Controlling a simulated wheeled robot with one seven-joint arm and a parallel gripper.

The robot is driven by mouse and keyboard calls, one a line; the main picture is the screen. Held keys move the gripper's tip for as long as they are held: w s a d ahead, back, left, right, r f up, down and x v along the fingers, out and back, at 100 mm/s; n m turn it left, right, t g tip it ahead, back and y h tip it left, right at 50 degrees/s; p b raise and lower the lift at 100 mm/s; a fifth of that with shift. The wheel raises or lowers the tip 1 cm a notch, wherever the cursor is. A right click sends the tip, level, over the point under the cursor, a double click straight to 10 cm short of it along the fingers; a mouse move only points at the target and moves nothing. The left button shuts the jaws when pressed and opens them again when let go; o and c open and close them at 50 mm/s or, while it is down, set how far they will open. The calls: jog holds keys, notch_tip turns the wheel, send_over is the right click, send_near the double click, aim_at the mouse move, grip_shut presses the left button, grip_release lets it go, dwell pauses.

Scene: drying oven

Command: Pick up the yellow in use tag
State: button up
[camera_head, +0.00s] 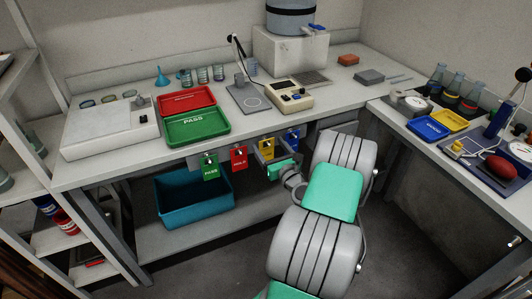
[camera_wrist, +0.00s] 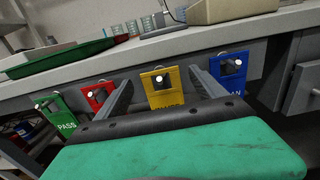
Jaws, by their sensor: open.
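In the head view the yellow tag (camera_head: 266,143) hangs between a red tag and a blue tag. My gripper (camera_wrist: 160,80) is open, with one finger on each side of the yellow tag in the wrist view. Nothing is held between the fingers. In the head view my gripper (camera_head: 271,155) is at the bench front by the tag, and contact cannot be told.
A green PASS tag (camera_wrist: 58,118), a red tag (camera_wrist: 98,97) and a blue tag (camera_wrist: 230,72) hang beside it on pegs. The bench edge (camera_wrist: 140,58) runs just above. A teal bin (camera_head: 195,199) stands below left. A drawer (camera_wrist: 302,88) is at right.

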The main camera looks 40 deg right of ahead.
jog(key=shift+w+d, duration=0.25)
jog(key=shift+w, duration=0.35)
jog(key=shift+c, duration=0.2)
jog(key=c, duration=1.4)
